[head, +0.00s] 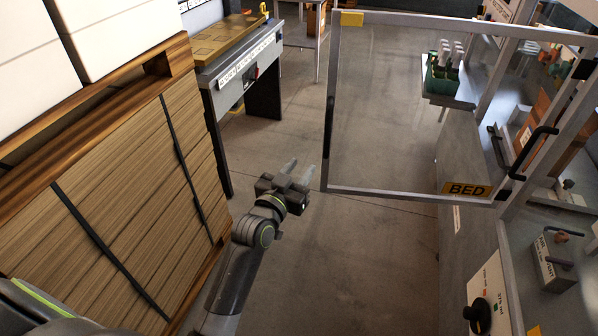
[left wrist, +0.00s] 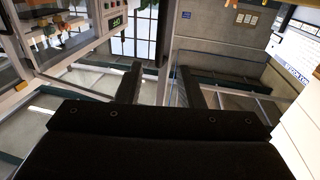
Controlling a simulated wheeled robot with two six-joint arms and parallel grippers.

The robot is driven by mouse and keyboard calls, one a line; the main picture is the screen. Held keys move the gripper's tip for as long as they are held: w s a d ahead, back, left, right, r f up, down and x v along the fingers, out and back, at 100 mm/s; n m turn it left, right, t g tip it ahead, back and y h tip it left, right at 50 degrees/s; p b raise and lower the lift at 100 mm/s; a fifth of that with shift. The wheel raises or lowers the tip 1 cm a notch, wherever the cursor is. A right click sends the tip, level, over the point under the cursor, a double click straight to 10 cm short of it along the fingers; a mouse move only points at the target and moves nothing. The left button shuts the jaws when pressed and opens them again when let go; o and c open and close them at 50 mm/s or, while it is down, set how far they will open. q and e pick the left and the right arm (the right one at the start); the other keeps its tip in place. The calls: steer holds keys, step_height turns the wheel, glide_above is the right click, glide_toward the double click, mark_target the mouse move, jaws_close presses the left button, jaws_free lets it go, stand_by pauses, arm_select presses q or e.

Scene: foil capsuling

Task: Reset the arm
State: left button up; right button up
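My left arm comes up from the bottom of the head view, and its gripper (head: 297,174) is over the open floor between the wooden stack and the glazed door. Its two fingers stand apart with nothing between them. In the left wrist view the gripper (left wrist: 161,82) also shows two dark fingers apart, with an empty gap. My right gripper is in neither view.
A strapped wooden stack (head: 110,200) with white boxes (head: 125,30) stands close on the left. A workbench (head: 240,65) is at back left. Floor (head: 330,270) is clear.

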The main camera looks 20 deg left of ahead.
arm_select(q)
steer(key=shift+f, duration=0.1)
stand_by(0.4)
steer(key=s+a+f+g+y+b, duration=0.1)
steer(key=s+a+f+g, duration=0.2)
steer(key=f, duration=1)
steer(key=s+a+f+n+g+b, duration=0.15)
steer(key=s+f, duration=0.45)
steer(key=f, duration=0.7)
steer(key=s+a+f+g+y, duration=0.1)
steer(key=s+f+g, duration=0.3)
steer(key=f, duration=0.8)
steer(key=s+a+f+g+b, duration=0.1)
steer(key=s+f+g, duration=0.1)
steer(key=s+f, duration=0.5)
steer(key=s+a+f+g+b, duration=0.1)
steer(key=s+f, duration=0.6)
steer(key=s, duration=1.1)
steer(key=s+a+f+g+y+b, duration=0.1)
steer(key=s+a+f+g, duration=0.2)
steer(key=s+f+g, duration=0.2)
steer(key=s+f, duration=0.3)
steer(key=s, duration=0.4)
steer(key=shift+s+a, duration=0.15)
